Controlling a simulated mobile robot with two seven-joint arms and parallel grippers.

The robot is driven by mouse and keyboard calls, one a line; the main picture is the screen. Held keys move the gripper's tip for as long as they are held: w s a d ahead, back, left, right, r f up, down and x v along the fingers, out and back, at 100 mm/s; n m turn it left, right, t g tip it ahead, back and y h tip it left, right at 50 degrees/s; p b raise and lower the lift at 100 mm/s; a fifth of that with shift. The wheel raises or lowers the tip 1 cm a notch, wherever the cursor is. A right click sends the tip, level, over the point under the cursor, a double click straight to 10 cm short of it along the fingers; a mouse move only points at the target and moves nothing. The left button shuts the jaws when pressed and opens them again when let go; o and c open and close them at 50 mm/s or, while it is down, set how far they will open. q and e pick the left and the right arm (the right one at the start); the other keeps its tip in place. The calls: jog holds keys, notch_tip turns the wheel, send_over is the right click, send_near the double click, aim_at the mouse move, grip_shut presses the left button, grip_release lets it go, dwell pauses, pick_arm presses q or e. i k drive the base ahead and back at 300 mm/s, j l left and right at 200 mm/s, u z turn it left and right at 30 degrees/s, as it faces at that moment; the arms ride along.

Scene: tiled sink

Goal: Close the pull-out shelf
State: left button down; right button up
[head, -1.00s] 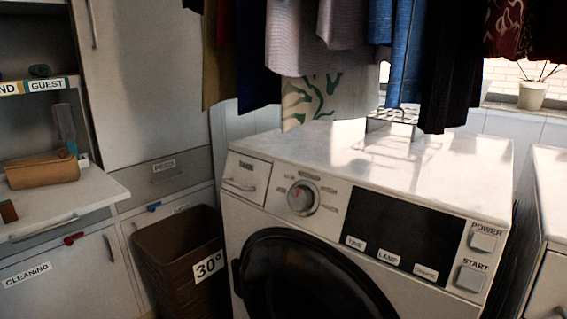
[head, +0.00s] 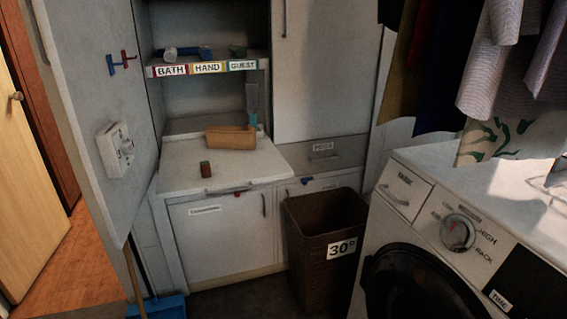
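The pull-out shelf (head: 225,174) is a white board in the cabinet at the left of the head view. It sticks out past the cabinet fronts, above the door labelled as cleaning. A handle runs along its front edge. Neither of my grippers shows in the head view.
A brown bin (head: 325,232) marked 30° stands right of the shelf, before the washing machine (head: 430,245). An open tall door (head: 85,110) with a dial borders the shelf on the left. A blue dustpan (head: 160,306) and broom handle are at its foot. Clothes hang upper right.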

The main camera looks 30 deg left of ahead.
aim_at(180, 175)
jog(key=u, duration=1.4)
